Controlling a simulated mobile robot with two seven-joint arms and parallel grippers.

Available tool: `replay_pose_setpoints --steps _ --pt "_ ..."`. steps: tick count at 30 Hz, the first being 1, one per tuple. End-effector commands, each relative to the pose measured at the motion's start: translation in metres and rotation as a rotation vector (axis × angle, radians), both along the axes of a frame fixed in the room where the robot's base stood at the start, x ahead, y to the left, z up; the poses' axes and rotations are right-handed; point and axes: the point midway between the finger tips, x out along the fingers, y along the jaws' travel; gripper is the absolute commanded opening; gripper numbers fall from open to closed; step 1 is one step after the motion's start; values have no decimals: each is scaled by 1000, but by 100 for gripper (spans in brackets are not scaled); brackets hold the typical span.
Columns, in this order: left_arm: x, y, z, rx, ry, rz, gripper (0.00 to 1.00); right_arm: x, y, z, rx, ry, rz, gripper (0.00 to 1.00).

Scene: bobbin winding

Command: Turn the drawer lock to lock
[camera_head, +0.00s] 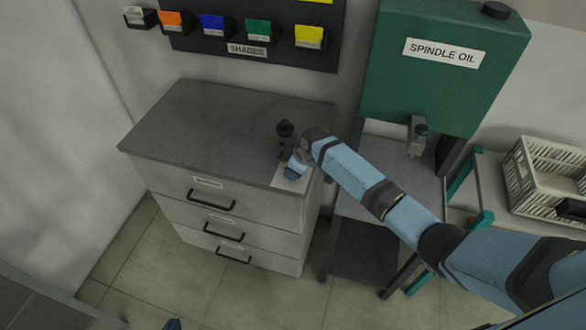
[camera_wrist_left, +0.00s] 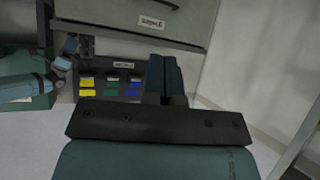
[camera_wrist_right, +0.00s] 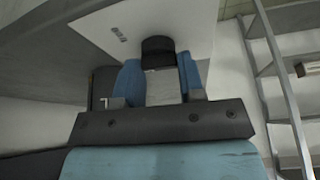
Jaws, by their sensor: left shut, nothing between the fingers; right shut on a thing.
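The grey-topped cabinet (camera_head: 215,130) has white drawers with black handles, and all look closed. A white plate (camera_head: 287,182) sits at its front right corner, partly covered by my right gripper (camera_head: 296,167). In the right wrist view, the right gripper's blue fingers (camera_wrist_right: 160,78) are shut around a dark knob-like part (camera_wrist_right: 158,46) in front of a pale plate (camera_wrist_right: 105,28). I take this part for the drawer lock; its turn angle cannot be told. My left gripper (camera_wrist_left: 165,75) is shut and empty, apart from the cabinet. Its tip shows at the head view's bottom edge.
A dark upright object (camera_head: 285,135) stands beside the right gripper on the cabinet top. A green spindle oil tank (camera_head: 450,75) stands to the right, with a white crate (camera_head: 548,180) beyond it. Coloured bins (camera_head: 258,30) hang on the wall behind. Floor in front is clear.

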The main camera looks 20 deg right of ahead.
Motion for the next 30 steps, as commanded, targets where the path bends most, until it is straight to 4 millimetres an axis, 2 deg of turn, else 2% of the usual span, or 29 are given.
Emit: replay_pose_setpoints --steps 7,18,30 --pt "2 3 -5 17 -20 -25 0 2 -1 -3 -1 -1 234 12" --pt "1 0 -32 15 -11 -34 0 3 -2 -3 -1 -2 579 12" --pt "3 -7 -50 3 -10 -43 0 4 -1 -2 0 -2 845 12"
